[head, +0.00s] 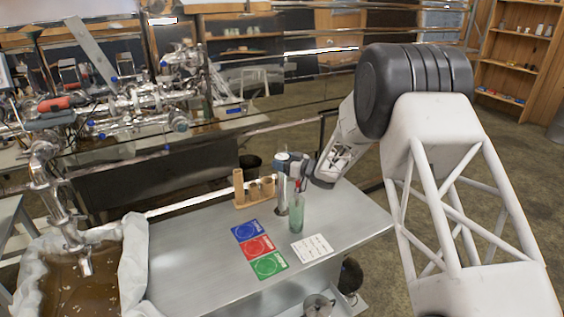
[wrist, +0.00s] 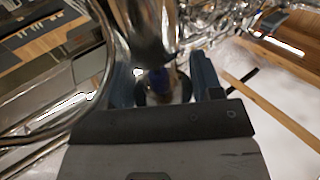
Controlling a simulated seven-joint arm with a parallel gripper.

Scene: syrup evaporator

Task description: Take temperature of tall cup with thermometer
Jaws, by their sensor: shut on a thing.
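My gripper (head: 287,164) is over the far right part of the metal table. It is shut on a slim, shiny metal tube (head: 282,193), which hangs down upright. I cannot tell for sure whether this tube is the thermometer. A tall green see-through cup (head: 296,216) stands on the table just right of the tube, with a thin red-topped thing (head: 298,185) rising from it. The tube's lower end is close to the cup; contact cannot be told. In the wrist view my gripper's fingers (wrist: 163,88) flank a shiny metal piece (wrist: 150,30).
A wooden rack (head: 254,192) with upright holders stands left of the tube. Blue (head: 246,230), red (head: 257,246) and green (head: 269,265) cards and a white printed card (head: 311,248) lie in front. The table's left part is clear. A lined basin (head: 135,265) of brown liquid is at left.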

